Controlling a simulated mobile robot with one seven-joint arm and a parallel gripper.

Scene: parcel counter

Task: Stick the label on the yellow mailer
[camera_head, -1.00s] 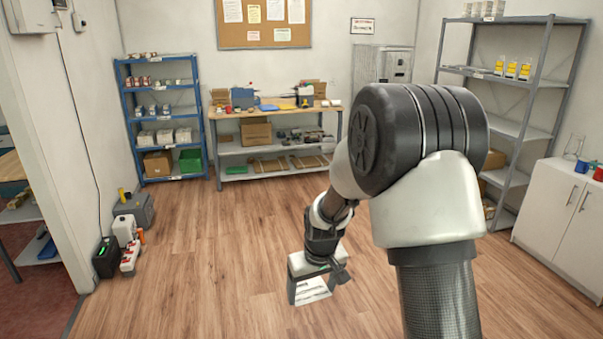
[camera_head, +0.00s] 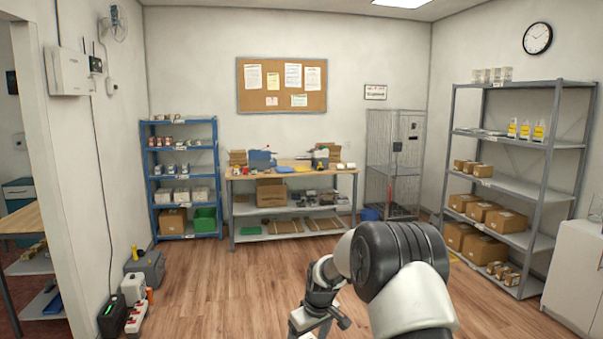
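My gripper (camera_head: 312,326) hangs at the bottom edge of the head view, over the wood floor. Its fingertips are cut off by the frame, so what is between them is hidden. A small flat yellow patch (camera_head: 301,168) lies on the workbench at the back, beside a flat blue item (camera_head: 284,169). It may be the yellow mailer, but it is too small to be sure. No label can be made out clearly now. My gripper is well short of the bench.
The workbench (camera_head: 237,178) stands against the back wall, between a blue shelf (camera_head: 160,208) and a wire cage (camera_head: 393,165). A grey shelf with cartons (camera_head: 505,221) is at right. Cases and a power strip (camera_head: 138,318) line the left wall. The middle floor is clear.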

